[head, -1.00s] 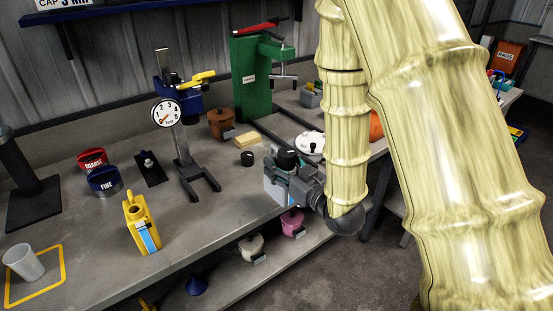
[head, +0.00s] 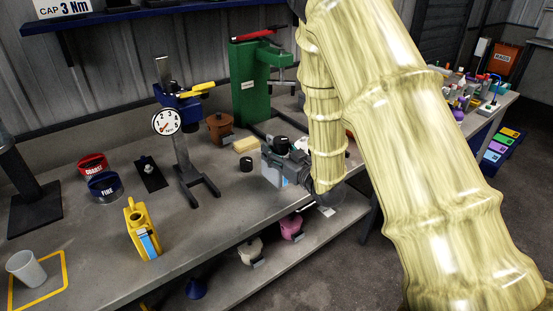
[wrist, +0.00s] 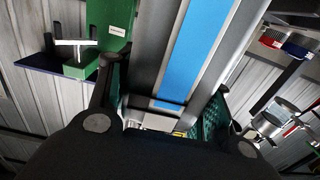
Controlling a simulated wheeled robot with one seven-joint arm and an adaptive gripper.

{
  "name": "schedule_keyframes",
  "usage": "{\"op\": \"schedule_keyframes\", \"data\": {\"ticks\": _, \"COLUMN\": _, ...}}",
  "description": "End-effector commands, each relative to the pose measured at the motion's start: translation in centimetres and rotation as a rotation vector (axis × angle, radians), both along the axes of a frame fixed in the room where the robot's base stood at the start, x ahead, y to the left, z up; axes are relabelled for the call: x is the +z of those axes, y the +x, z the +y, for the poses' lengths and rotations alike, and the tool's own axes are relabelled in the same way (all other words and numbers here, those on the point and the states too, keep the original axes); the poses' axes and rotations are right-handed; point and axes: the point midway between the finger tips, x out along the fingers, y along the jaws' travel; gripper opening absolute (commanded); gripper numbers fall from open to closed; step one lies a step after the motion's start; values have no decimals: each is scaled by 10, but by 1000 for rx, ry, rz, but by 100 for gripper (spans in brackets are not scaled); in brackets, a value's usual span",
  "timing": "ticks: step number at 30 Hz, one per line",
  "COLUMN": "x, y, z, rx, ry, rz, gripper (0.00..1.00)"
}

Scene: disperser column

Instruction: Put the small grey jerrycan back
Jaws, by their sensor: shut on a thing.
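The small grey jerrycan (head: 268,169), with a blue stripe, is in my gripper (head: 290,167) near the right part of the bench's front edge. In the wrist view the grey jerrycan (wrist: 155,60) fills the middle, its blue stripe facing me. My gripper's two fingers (wrist: 166,110) lie on either side of it, shut on it. My arm and the gripper hide part of the can in the head view. I cannot tell whether its base touches the bench.
A yellow jerrycan (head: 141,230) stands at the bench front. A small black cap (head: 246,164), yellow sponge (head: 246,145) and brown pot (head: 219,128) are left of my gripper. A gauge stand (head: 184,150) and green press (head: 249,88) stand behind. The lower shelf holds a pink pot (head: 291,228).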

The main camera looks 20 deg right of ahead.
Motion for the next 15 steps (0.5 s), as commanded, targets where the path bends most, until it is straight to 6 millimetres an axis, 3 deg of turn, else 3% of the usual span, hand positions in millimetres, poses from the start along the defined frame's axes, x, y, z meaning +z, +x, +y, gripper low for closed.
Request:
{"op": "schedule_keyframes", "data": {"ticks": 7, "x": -26, "y": -1, "z": 0, "rx": 0, "ry": 0, "rz": 2, "gripper": 0}}
{"op": "schedule_keyframes", "data": {"ticks": 15, "x": -29, "y": -1, "z": 0, "rx": 0, "ry": 0, "rz": -1, "gripper": 0}}
